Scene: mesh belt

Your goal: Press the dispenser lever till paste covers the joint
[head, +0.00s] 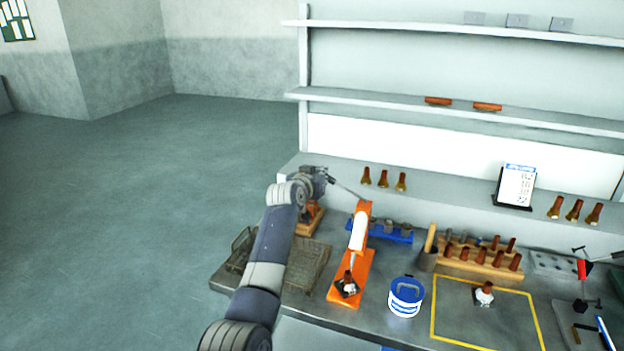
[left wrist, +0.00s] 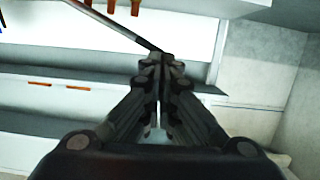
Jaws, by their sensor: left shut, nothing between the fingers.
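The orange dispenser (head: 362,215) stands on the bench with a white cartridge (head: 358,230) pointing down. Its thin grey lever (head: 346,189) slopes up and left from its top. My left gripper (head: 328,178) is shut and empty at the lever's free end. In the left wrist view the lever (left wrist: 118,27) ends at the closed fingertips (left wrist: 163,58); I cannot tell whether they touch.
A wire mesh tray (head: 310,262) lies left of the dispenser, partly behind my left arm. A blue-and-white tub (head: 406,297) stands to its right. A wooden rack (head: 478,262) of brown fittings and a yellow-outlined area (head: 455,333) are further right.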

